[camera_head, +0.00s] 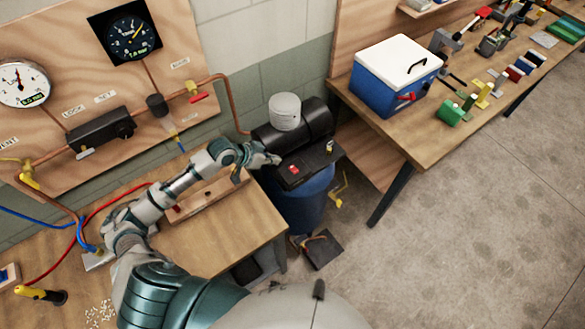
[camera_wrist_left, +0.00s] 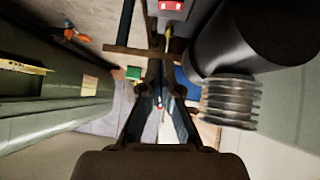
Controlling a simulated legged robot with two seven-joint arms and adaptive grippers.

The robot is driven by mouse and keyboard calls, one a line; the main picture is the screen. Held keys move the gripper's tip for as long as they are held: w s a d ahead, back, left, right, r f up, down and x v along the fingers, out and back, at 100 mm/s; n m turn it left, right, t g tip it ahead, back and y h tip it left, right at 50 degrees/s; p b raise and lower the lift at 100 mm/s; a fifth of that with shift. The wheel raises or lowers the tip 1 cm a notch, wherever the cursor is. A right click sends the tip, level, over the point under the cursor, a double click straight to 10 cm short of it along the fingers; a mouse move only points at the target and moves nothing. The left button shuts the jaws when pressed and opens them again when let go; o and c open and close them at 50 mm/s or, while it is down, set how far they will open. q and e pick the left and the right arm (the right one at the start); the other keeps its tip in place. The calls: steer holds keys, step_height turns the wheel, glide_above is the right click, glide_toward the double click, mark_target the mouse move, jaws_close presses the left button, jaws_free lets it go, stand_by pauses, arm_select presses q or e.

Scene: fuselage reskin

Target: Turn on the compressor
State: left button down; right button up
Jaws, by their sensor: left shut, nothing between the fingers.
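The compressor stands in the gap between the two benches, with a blue tank (camera_head: 301,205), a black motor body (camera_head: 310,122) and a pale cylinder (camera_head: 284,111) on top. A red switch (camera_head: 293,169) sits on the dark box at its front. My left gripper (camera_head: 272,159) is shut and empty, close to the compressor, just left of and behind the red switch. In the left wrist view, my left gripper (camera_wrist_left: 161,105) has nothing between its fingers. The red switch (camera_wrist_left: 172,6) shows at the top edge, apart from the fingertips. My right gripper is not in view.
A wall panel with gauges (camera_head: 131,33) and copper pipe is on the left. A wooden bench (camera_head: 225,230) lies under my left arm. The right bench (camera_head: 385,120) holds a blue and white cooler (camera_head: 397,80) and several tools. A dark pedal-like item (camera_head: 318,250) lies on the floor.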

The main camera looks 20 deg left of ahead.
arm_select(q)
steer(key=p, duration=0.1)
glide_above(297, 169)
steer(key=s+a, duration=0.2)
step_height(297, 169, down, 6)
steer(key=shift+a+r, duration=0.1)
steer(key=f, duration=0.2)
steer(key=d+f, duration=0.1)
steer(key=shift+w+d+f, duration=0.1)
steer(key=shift+d+f, duration=0.05)
steer(key=shift+f, duration=0.2)
steer(key=shift+f+p, duration=0.3)
steer(key=shift+f, duration=0.25)
steer(key=shift+a, duration=0.35)
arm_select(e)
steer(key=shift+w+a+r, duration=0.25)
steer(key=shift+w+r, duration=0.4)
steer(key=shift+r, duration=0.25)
